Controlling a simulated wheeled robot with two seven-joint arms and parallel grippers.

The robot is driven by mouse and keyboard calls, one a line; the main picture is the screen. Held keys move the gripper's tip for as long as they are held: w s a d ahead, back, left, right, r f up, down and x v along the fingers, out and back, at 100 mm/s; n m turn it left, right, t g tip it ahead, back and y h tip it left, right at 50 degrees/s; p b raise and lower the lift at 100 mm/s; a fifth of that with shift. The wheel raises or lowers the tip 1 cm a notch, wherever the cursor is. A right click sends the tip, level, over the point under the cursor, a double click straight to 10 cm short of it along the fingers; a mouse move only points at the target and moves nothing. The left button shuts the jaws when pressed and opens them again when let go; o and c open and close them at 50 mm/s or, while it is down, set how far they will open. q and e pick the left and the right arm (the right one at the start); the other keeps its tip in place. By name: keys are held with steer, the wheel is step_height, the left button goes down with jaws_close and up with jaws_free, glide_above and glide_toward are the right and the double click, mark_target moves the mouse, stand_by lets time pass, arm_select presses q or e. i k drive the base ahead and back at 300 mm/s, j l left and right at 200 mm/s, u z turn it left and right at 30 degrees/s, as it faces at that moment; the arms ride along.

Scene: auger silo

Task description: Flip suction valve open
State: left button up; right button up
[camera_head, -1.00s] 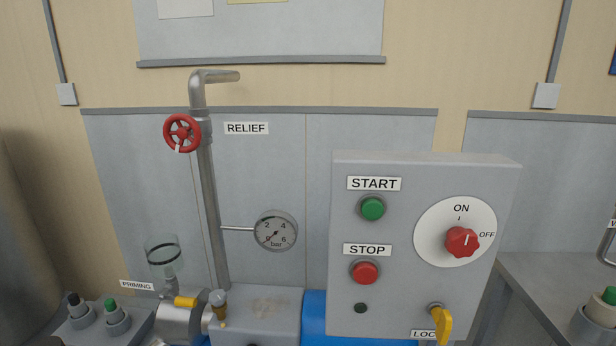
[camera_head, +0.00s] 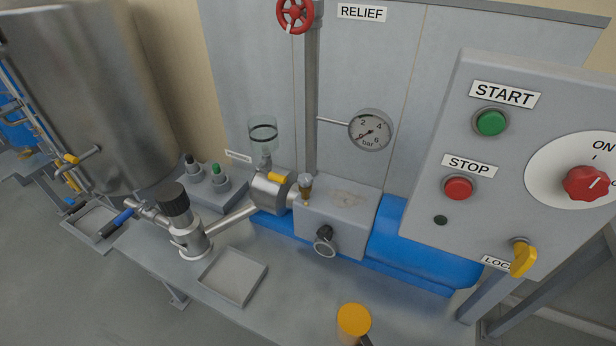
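A valve lever with a blue grip (camera_head: 117,222) is on the pipe left of a metal body with a black knurled cap (camera_head: 174,203). The lever points down and left, away from the pipe. No label for the suction valve is readable, so I cannot tell for certain that this is it. A pipe (camera_head: 232,217) runs from the capped body to the pump (camera_head: 335,215). Another lever with a yellow grip (camera_head: 71,159) is on the steel tank (camera_head: 95,90). Neither of my grippers is in view.
The control box (camera_head: 530,150) with START and STOP buttons stands at the right. A shallow tray (camera_head: 232,277) is beside the capped body. A yellow-topped cylinder (camera_head: 353,320) stands at the bench's front. A red relief handwheel (camera_head: 296,14) and a gauge (camera_head: 370,130) are above.

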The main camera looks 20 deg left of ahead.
mark_target(121, 218)
steer(key=u, duration=2)
